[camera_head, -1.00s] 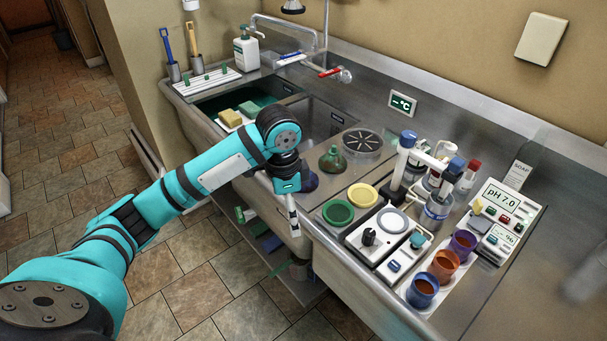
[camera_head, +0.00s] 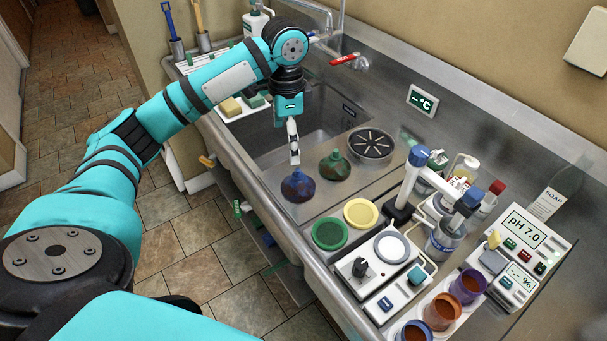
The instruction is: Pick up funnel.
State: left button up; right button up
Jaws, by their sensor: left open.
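A dark blue funnel (camera_head: 298,188) stands mouth down on the steel counter beside the sink. A green funnel (camera_head: 334,167) stands just right of it, also mouth down. My left gripper (camera_head: 295,162) points down right above the blue funnel, with its fingertips at the narrow top of it. The gripper is open, seen nearly edge-on, so I cannot tell whether the fingers are around the spout or just above it. My right gripper is not in view.
A round slotted drain (camera_head: 371,145) lies behind the green funnel. Green (camera_head: 329,234) and yellow (camera_head: 361,212) round lids lie in front. A stirrer device (camera_head: 372,266), bottles and several coloured cups crowd the right. The sink basin (camera_head: 322,112) is behind my gripper.

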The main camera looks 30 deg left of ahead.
pick_arm(q)
send_over(293, 176)
jog(key=s, duration=0.2)
jog(key=f, duration=0.3)
jog(key=f+p, duration=0.1)
jog(key=f, duration=0.1)
jog(key=shift+w+a+f, duration=0.15)
jog(key=shift+w+f, duration=0.1)
jog(key=shift+f, duration=0.05)
jog(key=f, duration=0.3)
jog(key=shift+w, duration=0.25)
jog(key=shift+w+f+p, duration=0.1)
jog(key=shift+f+p, duration=0.3)
jog(key=shift+f, duration=0.4)
jog(key=f, duration=0.2)
jog(key=w+f+p, duration=0.1)
jog(key=f, duration=0.1)
jog(key=shift+d+f, duration=0.2)
jog(key=shift+f, duration=0.05)
jog(key=shift+s+f, duration=0.15)
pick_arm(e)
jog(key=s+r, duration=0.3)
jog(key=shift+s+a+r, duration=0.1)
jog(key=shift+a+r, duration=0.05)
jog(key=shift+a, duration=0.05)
pick_arm(q)
jog(key=c, duration=0.9)
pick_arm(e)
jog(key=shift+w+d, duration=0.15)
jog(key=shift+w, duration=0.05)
